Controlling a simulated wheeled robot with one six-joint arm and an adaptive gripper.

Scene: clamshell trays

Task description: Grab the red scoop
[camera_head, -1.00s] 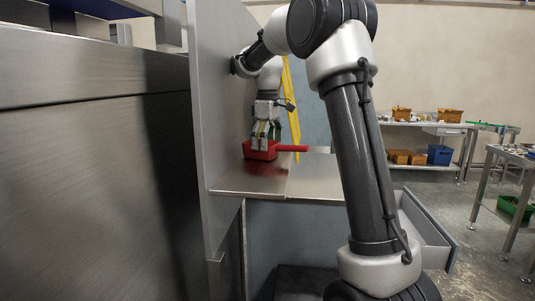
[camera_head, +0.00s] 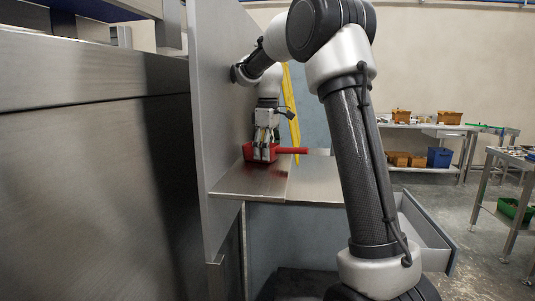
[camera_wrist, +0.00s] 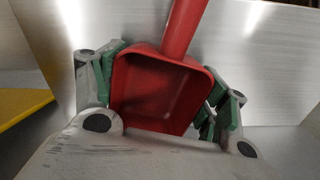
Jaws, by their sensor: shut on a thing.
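The red scoop (camera_head: 251,150) is on the metal shelf (camera_head: 254,183) beside the tall metal panel. Its handle points right in the head view. In the wrist view, the scoop's open bowl (camera_wrist: 150,95) faces the camera, with the handle (camera_wrist: 183,25) running up out of frame. My gripper (camera_head: 264,157) reaches down onto the bowl. In the wrist view its green-padded fingers (camera_wrist: 167,97) lie on both sides of the bowl, and it is shut on the scoop. I cannot tell whether the scoop's underside touches the shelf.
A tall metal panel (camera_head: 218,120) stands close on the left of the scoop. A yellow object (camera_head: 290,105) stands behind it, also seen at the wrist view's left (camera_wrist: 20,105). An open drawer (camera_head: 428,233) juts out at right. The shelf's front is clear.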

